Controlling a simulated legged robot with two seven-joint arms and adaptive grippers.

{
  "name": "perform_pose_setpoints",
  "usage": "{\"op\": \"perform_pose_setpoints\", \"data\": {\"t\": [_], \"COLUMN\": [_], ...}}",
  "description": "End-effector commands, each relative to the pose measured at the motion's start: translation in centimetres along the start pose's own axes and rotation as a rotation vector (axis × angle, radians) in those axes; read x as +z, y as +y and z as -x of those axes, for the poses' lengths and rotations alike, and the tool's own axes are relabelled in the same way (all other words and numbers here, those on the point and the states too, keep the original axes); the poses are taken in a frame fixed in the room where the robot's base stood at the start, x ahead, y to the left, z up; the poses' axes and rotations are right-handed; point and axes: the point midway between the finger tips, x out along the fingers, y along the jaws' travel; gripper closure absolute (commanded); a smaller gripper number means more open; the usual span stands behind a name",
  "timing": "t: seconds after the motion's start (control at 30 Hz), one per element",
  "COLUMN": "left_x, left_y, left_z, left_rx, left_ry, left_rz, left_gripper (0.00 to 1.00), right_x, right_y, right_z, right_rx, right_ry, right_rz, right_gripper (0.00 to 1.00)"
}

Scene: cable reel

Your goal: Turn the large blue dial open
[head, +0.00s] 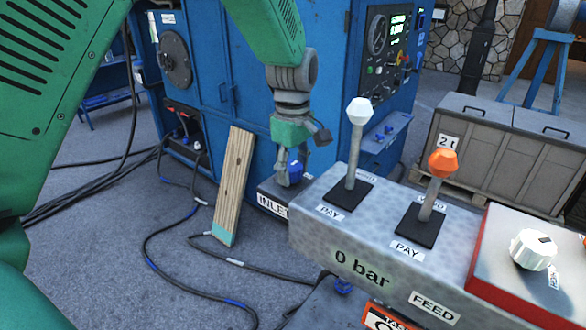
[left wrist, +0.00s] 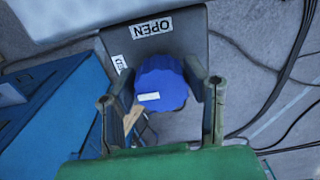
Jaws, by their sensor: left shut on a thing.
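The large blue dial (head: 295,167) sits on a grey box marked INLET, low beside the blue cabinet. In the left wrist view the dial (left wrist: 162,88) is a ridged round knob with a small white mark, near a label reading OPEN (left wrist: 153,29). My left gripper (head: 297,172) comes down over the dial. In the left wrist view its two fingers (left wrist: 160,78) lie on opposite sides of the dial, shut on it. The gripper partly hides the dial in the head view. My right gripper is not in view.
A grey console (head: 370,235) with a white-knobbed lever (head: 357,115) and an orange-knobbed lever (head: 440,165) stands right of the dial. It reads 0 bar. A wooden plank (head: 234,185) leans on the blue cabinet (head: 225,100). Black cables (head: 160,225) lie on the floor.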

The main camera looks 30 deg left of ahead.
Motion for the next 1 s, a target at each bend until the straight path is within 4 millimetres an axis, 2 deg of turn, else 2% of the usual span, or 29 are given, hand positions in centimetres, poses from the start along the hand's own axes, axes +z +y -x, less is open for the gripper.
{"op": "perform_pose_setpoints", "data": {"t": [0.37,1.0], "left_x": [-0.66,-0.84], "left_y": [0.3,0.49], "left_z": [0.22,0.22], "left_rx": [0.01,0.011], "left_ry": [0.01,0.014], "left_rz": [-0.122,-0.704], "left_gripper": [0.88,0.88], "right_x": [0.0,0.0], "right_y": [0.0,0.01], "right_z": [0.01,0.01], "right_rx": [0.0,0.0], "right_ry": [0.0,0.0], "right_rz": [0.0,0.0], "right_gripper": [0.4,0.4]}}
